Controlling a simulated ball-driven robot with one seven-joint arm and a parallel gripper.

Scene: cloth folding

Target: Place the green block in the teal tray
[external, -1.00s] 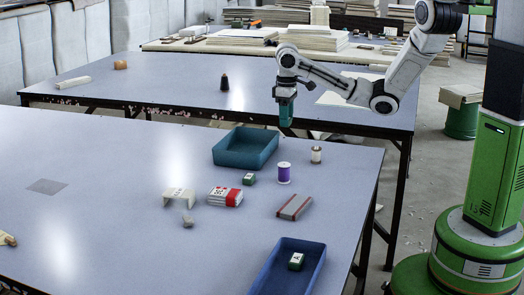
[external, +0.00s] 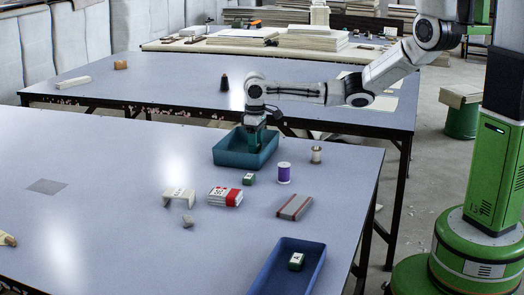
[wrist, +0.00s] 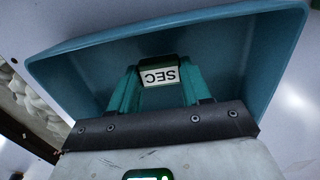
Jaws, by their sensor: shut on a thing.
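The teal tray (external: 229,158) stands near the far edge of the near table. It also fills much of the wrist view (wrist: 70,72). My gripper (external: 254,141) points down into the tray. In the wrist view its teal fingers (wrist: 158,80) are shut on a green block with a white "SEC" label (wrist: 158,74), held inside the tray's outline. Whether this block touches the tray floor I cannot tell. In the external view the held block is hidden by the fingers and tray wall. Another small green block (external: 249,179) lies on the table just in front of the tray.
A blue tray (external: 257,287) at the front holds a green block with a white label (external: 296,260). A purple spool (external: 284,175), a small spool (external: 316,156), a red-and-white box (external: 225,198), a striped book (external: 295,207) and a white arch (external: 179,196) stand nearby. The table's left is mostly clear.

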